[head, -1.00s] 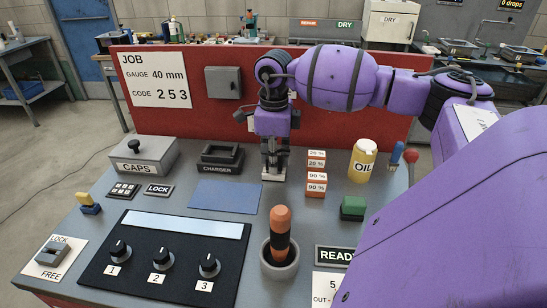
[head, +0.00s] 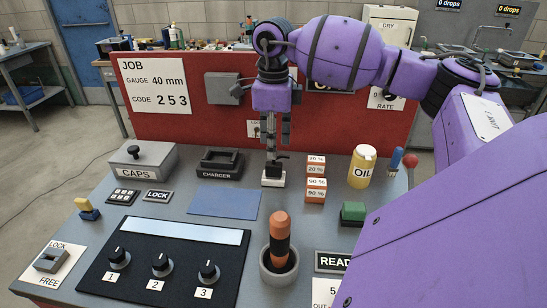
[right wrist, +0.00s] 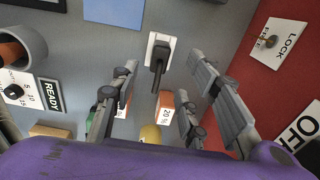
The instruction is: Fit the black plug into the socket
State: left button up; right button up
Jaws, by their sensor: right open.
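The black plug (head: 274,163) stands on a small white socket block (head: 272,182) on the grey bench top. The plug also shows in the right wrist view (right wrist: 160,52), with the white block (right wrist: 151,41) around its base. It looks seated on the block; how deep it sits I cannot tell. My right gripper (head: 277,144) is above the plug, pointing down. In the right wrist view its fingers (right wrist: 162,66) are spread apart with nothing between them, the plug beyond their tips. My left gripper is not in view.
The charger (head: 220,163) stands left of the socket. Orange-and-white percent blocks (head: 316,182) and the yellow oil bottle (head: 362,166) stand right. The red panel (head: 190,126) rises behind. An orange-and-black tool in a grey cup (head: 279,240) is in front. The blue mat (head: 224,202) is bare.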

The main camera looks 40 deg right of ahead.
aim_at(273, 163)
jog(key=shift+r, duration=2.2)
